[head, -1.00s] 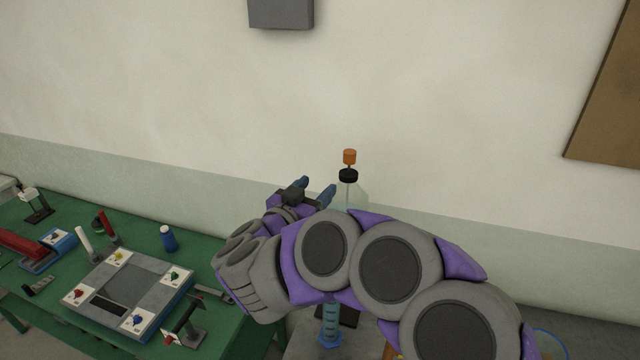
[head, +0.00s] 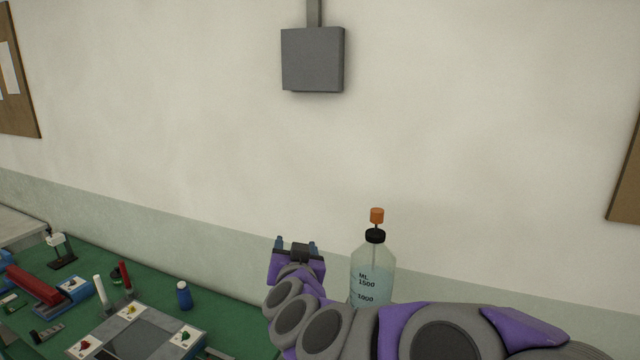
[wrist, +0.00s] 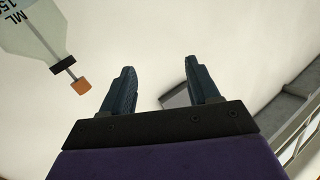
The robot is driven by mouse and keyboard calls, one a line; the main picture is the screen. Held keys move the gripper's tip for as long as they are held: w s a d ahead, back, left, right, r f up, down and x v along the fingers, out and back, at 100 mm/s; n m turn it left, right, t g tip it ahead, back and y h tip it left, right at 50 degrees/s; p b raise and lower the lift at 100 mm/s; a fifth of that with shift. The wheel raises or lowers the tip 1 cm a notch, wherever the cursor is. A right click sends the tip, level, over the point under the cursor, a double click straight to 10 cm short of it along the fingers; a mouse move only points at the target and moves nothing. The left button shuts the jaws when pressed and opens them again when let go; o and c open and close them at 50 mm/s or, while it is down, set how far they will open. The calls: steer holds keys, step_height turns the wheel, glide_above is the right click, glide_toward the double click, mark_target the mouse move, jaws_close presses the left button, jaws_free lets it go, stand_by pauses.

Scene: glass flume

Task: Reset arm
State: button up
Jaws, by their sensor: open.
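My gripper (head: 296,244) is raised in front of the pale wall, above the right part of the green table. In the wrist view my gripper (wrist: 164,88) has its two dark blue fingers apart, with nothing between them. My purple and grey arm reaches in from the lower right of the head view. It hides the lower part of a clear bottle (head: 372,268) with a black cap, an orange knob and volume marks. The bottle also shows tilted at the upper left of the wrist view (wrist: 30,32), apart from the fingers.
The green table (head: 235,318) at the lower left bears a grey board (head: 150,335) with coloured knobs, a blue bottle (head: 184,296) and a red and blue device (head: 35,285). A grey wall box (head: 313,60) hangs above. The air around my gripper looks clear.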

steer(key=s+d+f+n+g+y+b, duration=0.2)
steer(key=s+f+n+g+y+b, duration=0.5)
steer(key=s+f, duration=1.2)
steer(key=s+d+f+m+g+h+b, duration=0.2)
steer(key=s+d+f+g+h, duration=0.2)
steer(key=s+d, duration=0.4)
steer(key=s+d+f+m+g+h+b, duration=0.3)
steer(key=s+d+f+g, duration=0.4)
steer(key=s, duration=0.8)
steer(key=shift+s+d+f+g+h+b, duration=0.15)
steer(key=shift+d+f+g+h+b, duration=0.2)
steer(key=shift+d+f+h, duration=0.5)
steer(key=shift+d+r, duration=0.15)
steer(key=shift+r, duration=0.15)
stand_by(0.3)
